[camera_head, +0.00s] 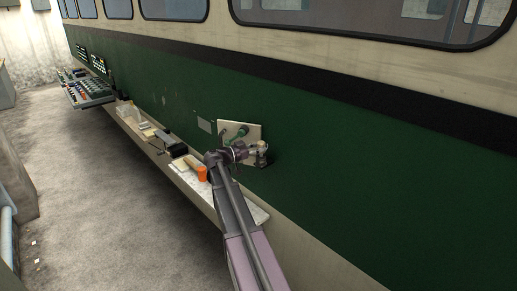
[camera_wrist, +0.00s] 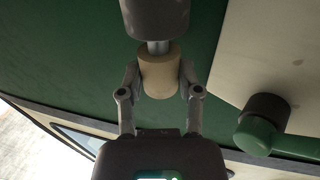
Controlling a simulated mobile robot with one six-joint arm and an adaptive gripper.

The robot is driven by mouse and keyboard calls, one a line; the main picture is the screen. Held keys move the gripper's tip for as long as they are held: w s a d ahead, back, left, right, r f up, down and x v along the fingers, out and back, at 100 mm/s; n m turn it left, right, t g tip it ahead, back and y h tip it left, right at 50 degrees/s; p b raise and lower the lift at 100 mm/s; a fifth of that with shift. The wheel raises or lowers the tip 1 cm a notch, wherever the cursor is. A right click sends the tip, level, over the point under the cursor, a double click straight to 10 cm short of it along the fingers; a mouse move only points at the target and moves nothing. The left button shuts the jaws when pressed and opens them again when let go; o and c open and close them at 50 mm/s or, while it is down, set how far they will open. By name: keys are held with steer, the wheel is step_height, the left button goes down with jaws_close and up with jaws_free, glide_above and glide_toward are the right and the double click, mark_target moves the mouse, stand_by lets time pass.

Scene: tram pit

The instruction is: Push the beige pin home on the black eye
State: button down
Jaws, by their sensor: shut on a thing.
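The beige pin (camera_wrist: 159,77) shows in the middle of the wrist view, as a beige round head with a grey metal shank above it. My gripper (camera_wrist: 159,70) is shut on the beige head, one finger on each side. The black eye (camera_wrist: 155,17) is a dark round body at the top of the wrist view. The shank runs up to the eye, and a short bare length shows between head and eye; how deep it sits inside is hidden. In the head view my gripper (camera_head: 248,151) is at the small fitting on the green tram side.
A pale plate (camera_wrist: 285,50) with a green dark-ended handle (camera_wrist: 260,130) lies to the right in the wrist view. In the head view a narrow ledge (camera_head: 262,215) along the tram holds an orange cup (camera_head: 202,174) and several small items.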

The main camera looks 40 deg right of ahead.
steer(key=shift+f+b, duration=0.9)
steer(key=shift+c, duration=1)
jaws_free()
steer(key=shift+a, duration=0.2)
steer(key=w+a, duration=0.2)
steer(key=a, duration=0.9)
steer(key=shift+w+a, duration=0.15)
steer(key=shift+a, duration=0.1)
